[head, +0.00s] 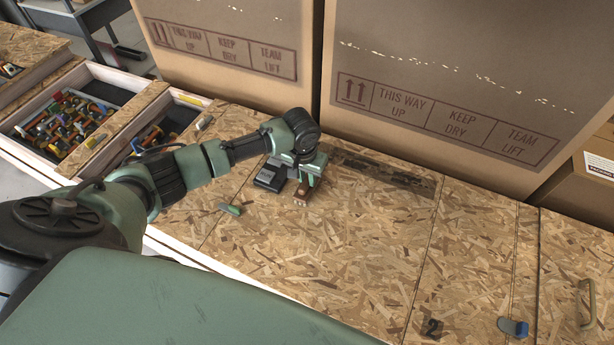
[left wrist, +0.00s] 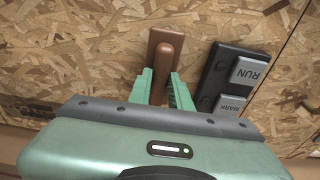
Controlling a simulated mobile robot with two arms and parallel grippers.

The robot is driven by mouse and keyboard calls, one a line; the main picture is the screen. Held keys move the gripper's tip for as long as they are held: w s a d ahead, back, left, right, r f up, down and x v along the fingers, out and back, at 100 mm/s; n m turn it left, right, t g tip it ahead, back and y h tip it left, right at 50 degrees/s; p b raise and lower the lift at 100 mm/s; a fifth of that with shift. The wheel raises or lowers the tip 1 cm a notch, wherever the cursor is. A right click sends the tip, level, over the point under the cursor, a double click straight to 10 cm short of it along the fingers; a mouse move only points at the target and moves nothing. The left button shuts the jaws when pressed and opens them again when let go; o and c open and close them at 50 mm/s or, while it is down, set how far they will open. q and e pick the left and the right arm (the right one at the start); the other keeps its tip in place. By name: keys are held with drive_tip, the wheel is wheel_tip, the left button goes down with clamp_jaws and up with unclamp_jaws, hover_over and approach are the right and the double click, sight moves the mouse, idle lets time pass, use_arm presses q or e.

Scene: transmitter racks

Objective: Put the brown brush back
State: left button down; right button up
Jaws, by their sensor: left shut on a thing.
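The brown brush (left wrist: 165,52) shows in the left wrist view as a brown block with a rounded handle along it. My left gripper (left wrist: 161,88) is shut on it, with one green finger on each side of the handle. In the head view the brush's brown end (head: 302,193) shows below my left gripper (head: 309,177), at the wooden board. I cannot tell whether it touches the board. My right gripper is in neither view.
A black box (left wrist: 212,85) with RUN and MARK buttons is close beside the brush. A small green-and-grey item (head: 231,209) lies nearby. Large cardboard boxes (head: 450,90) stand behind. An open tray (head: 45,160) of coloured items is at left. The board's centre-right is mostly clear.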

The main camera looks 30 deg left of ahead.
sight(305, 185)
use_arm(q)
drive_tip(key=shift+f, duration=0.1)
drive_tip(key=c, duration=1.3)
unclamp_jaws()
wheel_tip(305, 185, up, 12)
drive_tip(key=s, duration=0.1)
drive_tip(key=shift+s+p, duration=0.4)
